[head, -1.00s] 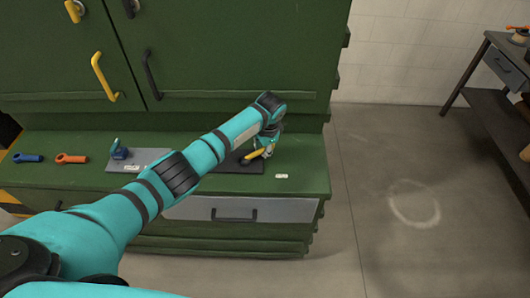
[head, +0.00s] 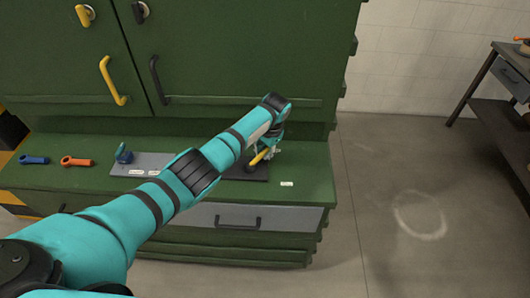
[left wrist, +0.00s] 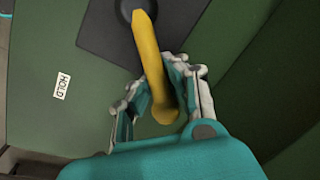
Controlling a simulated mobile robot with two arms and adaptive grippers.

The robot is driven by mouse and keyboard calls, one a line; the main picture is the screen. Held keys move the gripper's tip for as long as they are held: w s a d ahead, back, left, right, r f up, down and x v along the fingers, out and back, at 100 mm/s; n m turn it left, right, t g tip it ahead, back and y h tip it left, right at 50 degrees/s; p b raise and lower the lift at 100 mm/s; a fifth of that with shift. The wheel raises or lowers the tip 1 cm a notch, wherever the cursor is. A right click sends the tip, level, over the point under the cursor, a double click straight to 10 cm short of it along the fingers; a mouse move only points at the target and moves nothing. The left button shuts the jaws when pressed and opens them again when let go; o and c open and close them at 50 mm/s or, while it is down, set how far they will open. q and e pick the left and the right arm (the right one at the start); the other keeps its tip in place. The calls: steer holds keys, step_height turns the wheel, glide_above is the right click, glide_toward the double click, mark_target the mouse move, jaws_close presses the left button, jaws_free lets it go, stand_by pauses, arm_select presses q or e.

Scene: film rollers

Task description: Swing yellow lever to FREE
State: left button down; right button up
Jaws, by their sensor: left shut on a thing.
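The yellow lever (head: 258,158) sits on a dark plate (head: 256,174) on the green bench ledge. In the left wrist view, the lever (left wrist: 150,58) runs from a pivot on the dark plate (left wrist: 102,32) down between my fingers. My left gripper (head: 268,151) is shut on the lever's free end. Both fingers show in the left wrist view (left wrist: 162,97), one on each side of the handle. A small white label (head: 287,184) lies right of the plate; in the left wrist view the label reads HOLD (left wrist: 61,86). I see no FREE label. My right gripper is out of view.
A grey plate (head: 122,173) with a blue part (head: 123,154) and white labels lies left of my forearm. Orange (head: 76,161) and blue (head: 33,160) handles lie farther left. Green cabinet doors rise behind. The floor at right is clear before a dark table (head: 500,105).

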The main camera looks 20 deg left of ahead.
arm_select(q)
steer(key=shift+w+r, duration=0.3)
steer(key=shift+r, duration=0.1)
steer(key=c, duration=1.7)
jaws_free()
steer(key=o, duration=0.5)
steer(key=shift+s+d, duration=0.15)
steer(key=shift+s, duration=0.1)
steer(key=shift+c, duration=0.2)
steer(key=shift+f, duration=0.1)
step_height(320, 180, up, 12)
steer(key=s+d, duration=0.1)
steer(key=d, duration=0.1)
steer(key=shift+f, duration=0.15)
